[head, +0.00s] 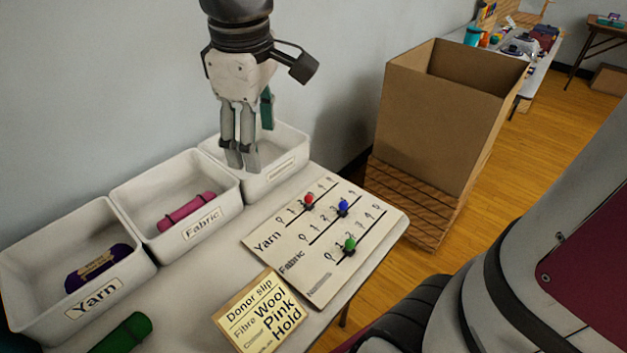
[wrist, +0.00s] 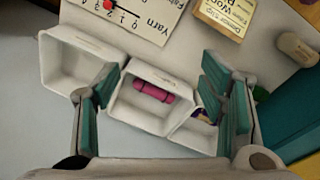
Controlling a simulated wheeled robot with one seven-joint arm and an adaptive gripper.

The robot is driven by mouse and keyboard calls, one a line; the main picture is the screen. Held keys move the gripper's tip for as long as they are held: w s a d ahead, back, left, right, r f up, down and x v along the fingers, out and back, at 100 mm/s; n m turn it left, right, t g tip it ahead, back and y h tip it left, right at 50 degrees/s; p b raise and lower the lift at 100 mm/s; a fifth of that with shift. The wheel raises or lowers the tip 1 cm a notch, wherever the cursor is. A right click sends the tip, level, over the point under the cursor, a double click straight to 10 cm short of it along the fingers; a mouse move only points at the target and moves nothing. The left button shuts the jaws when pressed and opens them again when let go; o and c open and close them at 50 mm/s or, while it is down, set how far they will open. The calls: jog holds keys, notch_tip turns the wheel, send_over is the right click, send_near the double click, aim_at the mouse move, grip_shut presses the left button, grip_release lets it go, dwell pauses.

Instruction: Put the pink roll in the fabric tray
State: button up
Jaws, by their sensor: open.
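The pink roll (head: 187,212) lies inside the white fabric tray (head: 157,240), the middle of three trays in the head view. It also shows in the wrist view (wrist: 154,91), lying on the floor of that tray (wrist: 122,113). My gripper (head: 240,162) is open and empty, pointing down in front of the rear tray, to the right of the fabric tray in the head view. In the wrist view its fingers (wrist: 160,88) stand apart on either side of the picture, with the pink roll between them in the view but not touching.
The yarn tray (head: 30,320) holds a purple roll (head: 98,269). The rear tray (head: 296,147) has an unreadable label. A dark green roll (head: 122,333) lies on the table. A slider board (head: 325,240) and donor slip (head: 262,316) lie beside the trays. A tall cardboard box (head: 430,120) stands beyond.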

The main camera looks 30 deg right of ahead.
jog(key=s+d+f+m, duration=0.1)
jog(key=s+m, duration=0.3)
jog(key=s, duration=0.4)
jog(key=s+d+f+m, duration=0.2)
jog(key=s+m, duration=0.2)
jog(key=s, duration=0.5)
jog(key=shift+s+d+t+y, duration=0.15)
jog(key=shift+s+t+y, duration=0.15)
jog(key=shift+t, duration=0.1)
jog(key=shift+r, duration=0.1)
notch_tip(320, 180, up, 9)
jog(key=t+p, duration=0.1)
jog(key=p, duration=0.6)
jog(key=shift+t, duration=0.4)
jog(key=shift+d, duration=0.2)
